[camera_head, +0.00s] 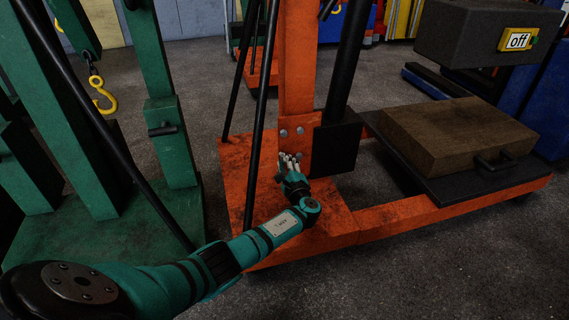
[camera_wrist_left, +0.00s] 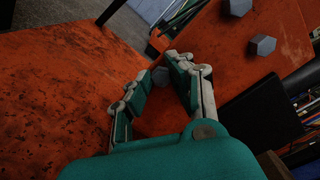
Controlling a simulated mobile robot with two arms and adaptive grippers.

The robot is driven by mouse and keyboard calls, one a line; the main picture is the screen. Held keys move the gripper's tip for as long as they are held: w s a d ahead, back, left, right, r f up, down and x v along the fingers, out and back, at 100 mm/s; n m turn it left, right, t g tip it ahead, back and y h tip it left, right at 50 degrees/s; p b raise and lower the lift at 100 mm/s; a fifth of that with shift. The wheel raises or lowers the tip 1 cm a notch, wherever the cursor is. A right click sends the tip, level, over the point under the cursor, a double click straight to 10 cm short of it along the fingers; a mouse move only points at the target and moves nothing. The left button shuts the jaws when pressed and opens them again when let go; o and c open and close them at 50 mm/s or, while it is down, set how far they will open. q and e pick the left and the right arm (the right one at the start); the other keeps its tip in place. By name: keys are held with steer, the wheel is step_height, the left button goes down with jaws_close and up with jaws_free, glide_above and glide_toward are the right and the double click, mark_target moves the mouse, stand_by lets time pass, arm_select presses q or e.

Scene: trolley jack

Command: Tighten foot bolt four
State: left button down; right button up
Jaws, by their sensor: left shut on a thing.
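My left gripper (camera_head: 289,157) reaches down to the foot of the orange upright post (camera_head: 297,60) on the orange base. The left wrist view shows its two fingers (camera_wrist_left: 160,76) on either side of a grey hex bolt head (camera_wrist_left: 160,77), shut on it. In the head view that bolt is mostly hidden by the fingers. Two more grey bolts (camera_head: 283,133) (camera_head: 300,130) sit side by side above the gripper; they also show in the left wrist view (camera_wrist_left: 262,45) (camera_wrist_left: 238,7). No numbers are visible on the bolts. My right gripper is out of view.
A black block (camera_head: 336,146) stands close right of the gripper. A thin black rod (camera_head: 262,110) rises just left of it. A brown block (camera_head: 455,133) lies on the black plate at right. A green frame (camera_head: 170,140) with a yellow hook (camera_head: 101,92) stands at left.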

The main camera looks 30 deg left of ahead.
arm_select(q)
steer(key=c, duration=1.3)
jaws_free()
steer(key=shift+d+f, duration=0.1)
steer(key=shift+o, duration=0.5)
steer(key=v, duration=1.2)
